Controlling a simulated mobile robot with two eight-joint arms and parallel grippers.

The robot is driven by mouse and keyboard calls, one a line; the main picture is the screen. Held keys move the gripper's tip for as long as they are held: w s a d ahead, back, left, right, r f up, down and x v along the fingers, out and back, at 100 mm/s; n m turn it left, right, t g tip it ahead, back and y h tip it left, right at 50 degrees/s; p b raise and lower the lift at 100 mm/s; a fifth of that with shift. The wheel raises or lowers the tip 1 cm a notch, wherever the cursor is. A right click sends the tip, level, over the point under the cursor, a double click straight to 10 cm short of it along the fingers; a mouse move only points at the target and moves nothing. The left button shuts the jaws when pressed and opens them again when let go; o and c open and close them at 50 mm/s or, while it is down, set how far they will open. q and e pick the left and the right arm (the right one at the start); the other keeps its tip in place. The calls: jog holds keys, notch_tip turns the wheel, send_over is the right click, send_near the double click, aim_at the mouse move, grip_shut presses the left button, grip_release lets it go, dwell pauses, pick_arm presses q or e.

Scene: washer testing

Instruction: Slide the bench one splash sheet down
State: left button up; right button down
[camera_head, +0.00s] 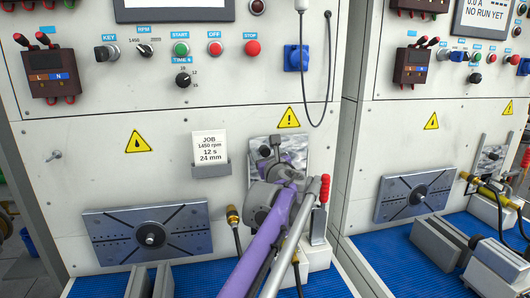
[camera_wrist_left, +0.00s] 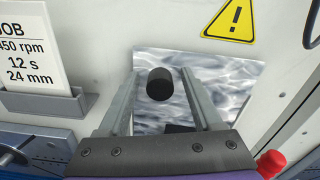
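The splash sheet (camera_head: 294,150) of bench one is a shiny, wavy-patterned panel on the white front, below a yellow warning label. It also shows in the left wrist view (camera_wrist_left: 235,85), with a black round knob (camera_wrist_left: 160,84) standing out from it. My left gripper (camera_head: 270,153) is in front of the sheet and hides part of it in the head view. In the left wrist view its two fingers (camera_wrist_left: 158,90) stand apart on either side of the knob, with a visible gap on each side. The gripper is open and empty. My right gripper is not in view.
A red-handled lever (camera_head: 324,190) stands close right of my left gripper. A job card holder (camera_head: 211,170) is on the panel to the left. A slotted plate (camera_head: 190,240) sits lower left, above the blue mat (camera_head: 205,284). A second bench (camera_head: 390,140) stands right.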

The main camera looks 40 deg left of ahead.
pick_arm(q)
grip_shut()
jog(key=shift+f, duration=0.1)
dwell(1.2)
